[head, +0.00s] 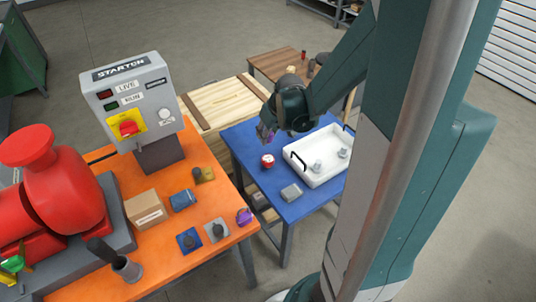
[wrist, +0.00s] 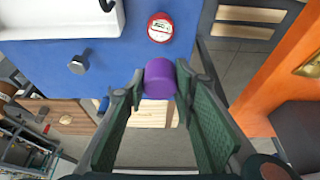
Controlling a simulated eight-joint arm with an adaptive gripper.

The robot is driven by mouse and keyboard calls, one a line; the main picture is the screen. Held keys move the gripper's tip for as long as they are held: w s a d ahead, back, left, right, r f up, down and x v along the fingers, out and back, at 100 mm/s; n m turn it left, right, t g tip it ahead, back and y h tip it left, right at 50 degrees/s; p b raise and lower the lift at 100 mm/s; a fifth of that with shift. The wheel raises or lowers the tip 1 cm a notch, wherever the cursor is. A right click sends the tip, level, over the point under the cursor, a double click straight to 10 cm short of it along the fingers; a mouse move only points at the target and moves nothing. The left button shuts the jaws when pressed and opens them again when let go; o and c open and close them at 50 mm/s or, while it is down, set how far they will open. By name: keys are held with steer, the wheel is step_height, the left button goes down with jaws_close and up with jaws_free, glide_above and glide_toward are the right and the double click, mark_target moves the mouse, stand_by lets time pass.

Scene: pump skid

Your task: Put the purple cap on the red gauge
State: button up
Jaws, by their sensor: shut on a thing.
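The purple cap (wrist: 159,78) sits between my gripper's fingertips (wrist: 160,82) in the wrist view, and the gripper is shut on it. In the head view my gripper (head: 267,134) is over the blue table, with a bit of purple showing at its tips. The red gauge (head: 267,160) stands on the blue table, left of the white tray, with a white face and red rim. In the wrist view the gauge (wrist: 160,27) lies just above the cap in the picture, apart from it, with its face uncovered.
The white tray (head: 299,157) with black handles holds grey parts. A grey block (head: 291,193) lies in front of it. A grey bolt-like part (wrist: 78,64) lies on the blue table. The orange table (head: 205,265) carries a control box (head: 130,100), red pump (head: 50,185), carton and another purple item (head: 243,217).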

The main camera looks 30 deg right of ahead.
steer(key=shift+f+b, duration=0.65)
steer(key=shift+f, duration=1.9)
steer(key=shift+f, duration=0.15)
steer(key=shift+f+b, duration=0.6)
steer(key=shift+f, duration=1.35)
steer(key=shift+f, duration=0.15)
steer(key=o, duration=0.5)
steer(key=shift+c, duration=0.2)
steer(key=o, duration=0.4)
steer(key=shift+p+v, duration=1.55)
steer(key=shift+v, duration=4.6)
steer(key=shift+w, duration=0.1)
